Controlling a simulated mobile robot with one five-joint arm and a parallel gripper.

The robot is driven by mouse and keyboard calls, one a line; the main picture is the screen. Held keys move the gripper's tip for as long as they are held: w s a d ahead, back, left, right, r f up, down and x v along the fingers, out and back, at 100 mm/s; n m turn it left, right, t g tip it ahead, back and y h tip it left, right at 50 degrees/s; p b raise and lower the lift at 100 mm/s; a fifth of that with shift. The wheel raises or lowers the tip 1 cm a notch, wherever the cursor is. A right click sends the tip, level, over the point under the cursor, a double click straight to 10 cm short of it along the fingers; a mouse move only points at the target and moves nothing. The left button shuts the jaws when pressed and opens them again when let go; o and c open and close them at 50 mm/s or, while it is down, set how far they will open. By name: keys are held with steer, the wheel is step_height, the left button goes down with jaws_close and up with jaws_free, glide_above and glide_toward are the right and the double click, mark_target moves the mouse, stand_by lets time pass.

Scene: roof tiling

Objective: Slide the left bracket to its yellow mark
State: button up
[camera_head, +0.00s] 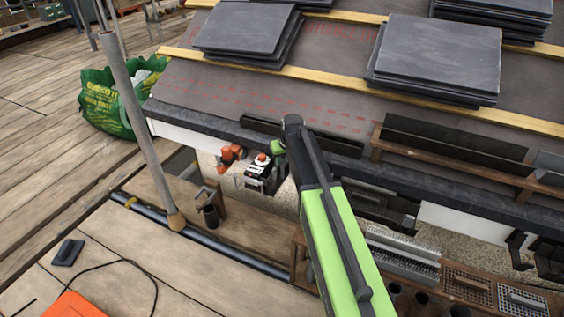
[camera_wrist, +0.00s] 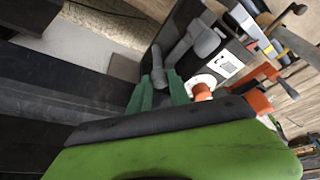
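My gripper (camera_head: 280,147) is at the eave edge in the head view, at the end of my green and black arm. In the wrist view its two green fingers (camera_wrist: 160,86) are apart, with a dark grey piece (camera_wrist: 200,42) with a rounded end between or just beyond their tips. I cannot tell whether this piece is the left bracket or whether the fingers touch it. A black bracket (camera_head: 517,242) hangs under the eave at the far right in the head view.
A white and black tool with an orange cap (camera_head: 260,170) is just below my gripper. Slate stacks (camera_head: 440,52) lie on the roof above. A grey pole (camera_head: 142,130) stands left, beside a green bag (camera_head: 105,104). Open planks lie at the left.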

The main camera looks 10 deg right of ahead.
jaws_close()
stand_by(1.0)
steer(key=shift+w+a, duration=0.55)
steer(key=shift+a, duration=0.2)
steer(key=shift+w+a, duration=0.55)
steer(key=shift+a, duration=0.2)
steer(key=shift+o, duration=2)
jaws_free()
